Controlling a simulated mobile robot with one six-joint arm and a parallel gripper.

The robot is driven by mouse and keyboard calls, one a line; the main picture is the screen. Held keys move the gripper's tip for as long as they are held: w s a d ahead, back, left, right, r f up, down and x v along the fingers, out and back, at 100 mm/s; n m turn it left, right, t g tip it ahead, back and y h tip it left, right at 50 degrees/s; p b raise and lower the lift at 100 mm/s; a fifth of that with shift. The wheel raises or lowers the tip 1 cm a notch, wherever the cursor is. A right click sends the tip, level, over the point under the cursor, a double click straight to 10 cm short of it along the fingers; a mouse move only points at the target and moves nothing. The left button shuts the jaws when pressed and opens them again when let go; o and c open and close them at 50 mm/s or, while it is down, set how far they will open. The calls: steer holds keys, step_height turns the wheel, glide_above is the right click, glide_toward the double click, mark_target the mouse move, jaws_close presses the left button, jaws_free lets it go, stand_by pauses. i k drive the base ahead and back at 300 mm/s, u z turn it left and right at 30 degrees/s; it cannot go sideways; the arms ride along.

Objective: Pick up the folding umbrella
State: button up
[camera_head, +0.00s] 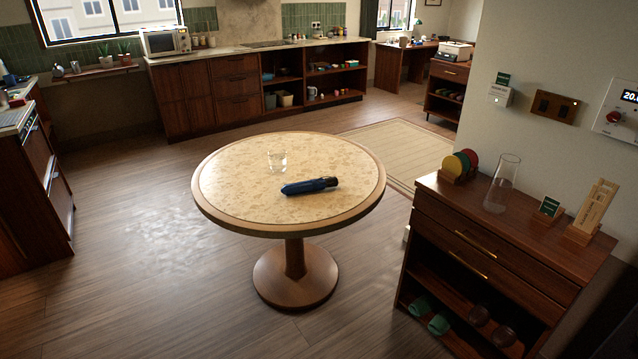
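The folding umbrella (309,186) is dark blue with a dark handle end at the right. It lies on its side on the round pedestal table (240,212), right of the middle of the top. My gripper does not show in the head view, and nothing touches the umbrella except the tabletop.
A wooden cabinet (500,262) with a glass carafe (502,184) stands close on the right. Open wood floor (150,240) lies left of the table. Counters line the back.

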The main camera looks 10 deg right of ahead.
mark_target(313, 185)
steer(key=u, duration=0.1)
steer(key=i, duration=0.1)
steer(key=z, duration=1)
steer(key=k, duration=0.15)
steer(key=u, duration=3.05)
steer(key=i, duration=1.95)
